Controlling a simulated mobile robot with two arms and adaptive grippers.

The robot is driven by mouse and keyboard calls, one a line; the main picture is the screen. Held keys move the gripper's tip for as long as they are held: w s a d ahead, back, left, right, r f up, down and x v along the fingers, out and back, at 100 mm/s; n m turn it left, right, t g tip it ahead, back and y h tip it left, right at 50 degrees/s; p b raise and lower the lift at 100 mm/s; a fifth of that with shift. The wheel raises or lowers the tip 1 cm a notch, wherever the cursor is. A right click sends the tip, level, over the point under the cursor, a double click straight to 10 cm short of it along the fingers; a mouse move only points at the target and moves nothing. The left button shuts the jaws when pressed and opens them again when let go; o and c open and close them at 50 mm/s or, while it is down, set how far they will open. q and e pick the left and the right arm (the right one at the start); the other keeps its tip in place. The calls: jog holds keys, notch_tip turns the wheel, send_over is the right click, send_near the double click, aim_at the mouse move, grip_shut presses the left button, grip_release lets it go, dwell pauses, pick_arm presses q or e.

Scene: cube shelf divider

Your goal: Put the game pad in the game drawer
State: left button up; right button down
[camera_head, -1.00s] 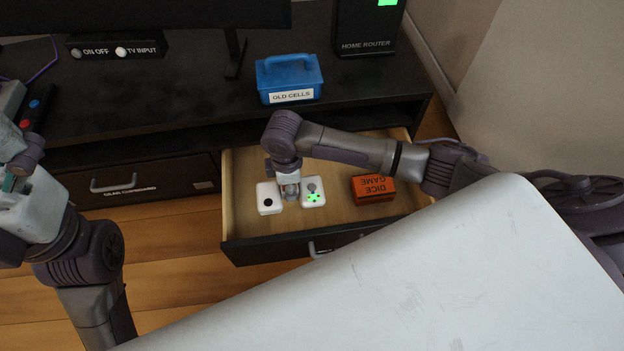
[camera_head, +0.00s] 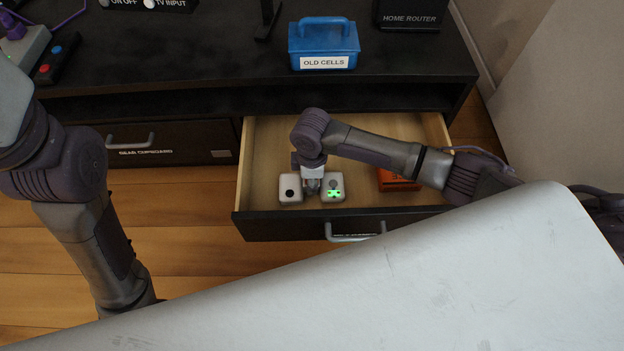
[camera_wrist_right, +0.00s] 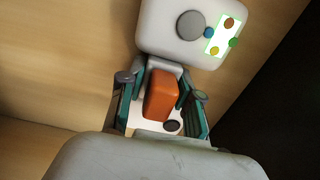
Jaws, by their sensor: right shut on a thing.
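The game pad (camera_head: 332,188) has two white ends, one with a dark round spot, the other with a grey stick and a lit green face. It is inside the open game drawer (camera_head: 277,226), near the front wall. My right gripper (camera_head: 312,188) is between the white ends, shut on the pad's middle. In the right wrist view its teal fingers (camera_wrist_right: 160,100) close around an orange middle part, with the stick and coloured buttons of the game pad (camera_wrist_right: 165,30) above. I cannot tell whether the pad touches the drawer floor. My left gripper's fingers are out of view.
An orange dice game box (camera_head: 393,181) lies in the drawer, partly behind my right forearm. A blue "OLD CELLS" box (camera_head: 323,42) and a router (camera_head: 409,15) stand on the black cabinet (camera_head: 200,70). The gear cupboard (camera_head: 170,145) is shut.

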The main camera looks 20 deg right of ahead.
jog(key=c, duration=0.8)
grip_release()
jog(key=shift+f, duration=0.1)
